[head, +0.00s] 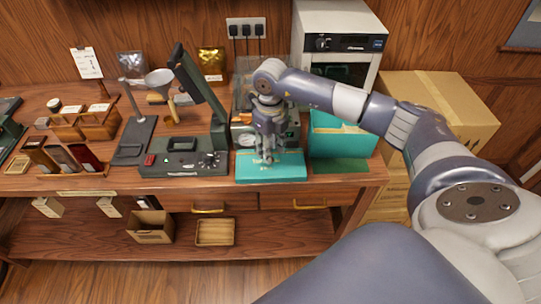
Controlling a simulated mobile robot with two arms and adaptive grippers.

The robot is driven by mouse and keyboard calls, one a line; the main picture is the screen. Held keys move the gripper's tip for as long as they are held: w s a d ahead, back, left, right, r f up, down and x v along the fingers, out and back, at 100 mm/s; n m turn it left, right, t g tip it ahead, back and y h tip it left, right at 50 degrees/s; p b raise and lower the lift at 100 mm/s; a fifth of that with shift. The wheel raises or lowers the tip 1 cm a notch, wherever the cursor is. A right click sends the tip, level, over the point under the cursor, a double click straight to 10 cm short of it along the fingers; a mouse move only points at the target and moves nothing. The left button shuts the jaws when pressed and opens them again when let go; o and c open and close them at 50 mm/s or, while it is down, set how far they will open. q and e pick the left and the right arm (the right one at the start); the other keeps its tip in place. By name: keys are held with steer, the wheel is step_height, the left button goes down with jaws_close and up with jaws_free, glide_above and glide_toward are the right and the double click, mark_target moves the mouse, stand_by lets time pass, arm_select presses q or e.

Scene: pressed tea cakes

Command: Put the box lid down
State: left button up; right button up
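The box lid (288,171) is a flat teal panel with faint markings. It lies level at the table's front edge, though I cannot tell whether it rests fully on the wood. My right gripper (266,158) points straight down over the lid's middle, with its fingertips at or just above the top face. Its fingers look close together, but whether they grip the lid is too small to tell. The open teal box (341,145) stands just right of the lid. My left gripper is not in view.
A dark sealing machine (182,160) with a raised arm stands left of the lid. A device with a gauge is partly hidden behind my gripper. A white oven (340,20) stands behind the box. Cardboard boxes (440,100) are at the right. The wooden table (215,184) is crowded.

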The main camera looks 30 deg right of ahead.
step_height(320, 180, up, 9)
steer(key=b, duration=0.2)
stand_by(0.5)
